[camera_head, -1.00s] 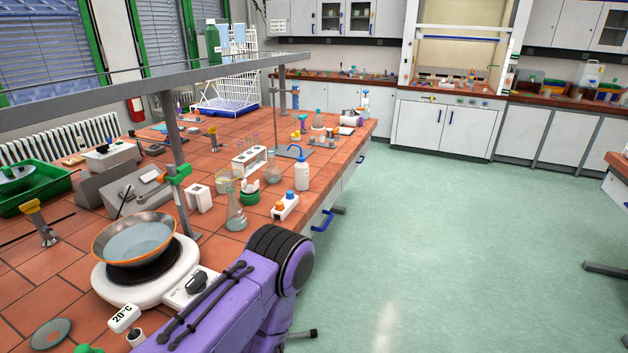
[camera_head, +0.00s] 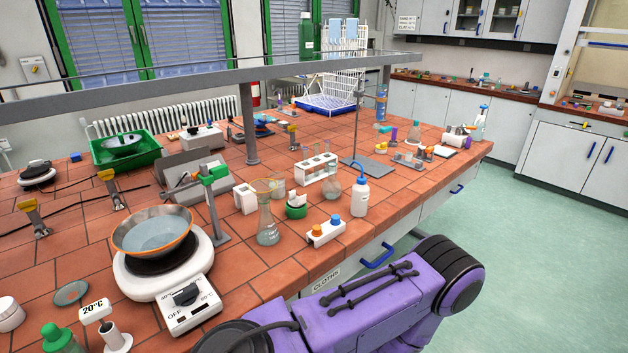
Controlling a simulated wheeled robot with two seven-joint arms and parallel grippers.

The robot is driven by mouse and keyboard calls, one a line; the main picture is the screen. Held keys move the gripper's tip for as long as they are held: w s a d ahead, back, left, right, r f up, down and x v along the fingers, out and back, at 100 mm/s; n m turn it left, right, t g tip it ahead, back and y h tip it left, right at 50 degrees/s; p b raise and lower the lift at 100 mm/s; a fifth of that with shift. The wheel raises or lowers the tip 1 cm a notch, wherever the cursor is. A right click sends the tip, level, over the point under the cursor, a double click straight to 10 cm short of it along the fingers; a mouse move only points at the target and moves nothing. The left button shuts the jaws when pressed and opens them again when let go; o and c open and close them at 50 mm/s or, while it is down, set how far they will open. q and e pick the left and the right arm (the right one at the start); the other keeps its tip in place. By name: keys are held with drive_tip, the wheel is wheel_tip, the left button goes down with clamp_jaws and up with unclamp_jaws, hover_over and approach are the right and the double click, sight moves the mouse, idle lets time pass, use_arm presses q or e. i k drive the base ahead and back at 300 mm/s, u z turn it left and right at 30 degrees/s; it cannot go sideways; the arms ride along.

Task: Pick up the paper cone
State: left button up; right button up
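I cannot make out the paper cone for certain. A small white folded piece (camera_head: 298,199) stands in a green round holder (camera_head: 296,211) on the tiled bench, and it may be the paper cone. It is between a conical glass flask (camera_head: 267,226) and a white wash bottle with a blue top (camera_head: 360,196). Neither of my grippers is in view. Only a purple link of my own arm shows, along the bench's front edge.
A hotplate (camera_head: 128,283) with a metal bowl of liquid (camera_head: 158,230) is at left front. A clamp stand (camera_head: 213,190) rises behind it. A white test-tube rack (camera_head: 318,170) is behind the green holder. A grey shelf (camera_head: 215,88) spans the bench. Green floor is clear at right.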

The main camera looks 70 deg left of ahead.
sight(293, 201)
drive_tip(key=u, duration=0.4)
drive_tip(key=i, duration=0.85)
drive_tip(key=u, duration=0.65)
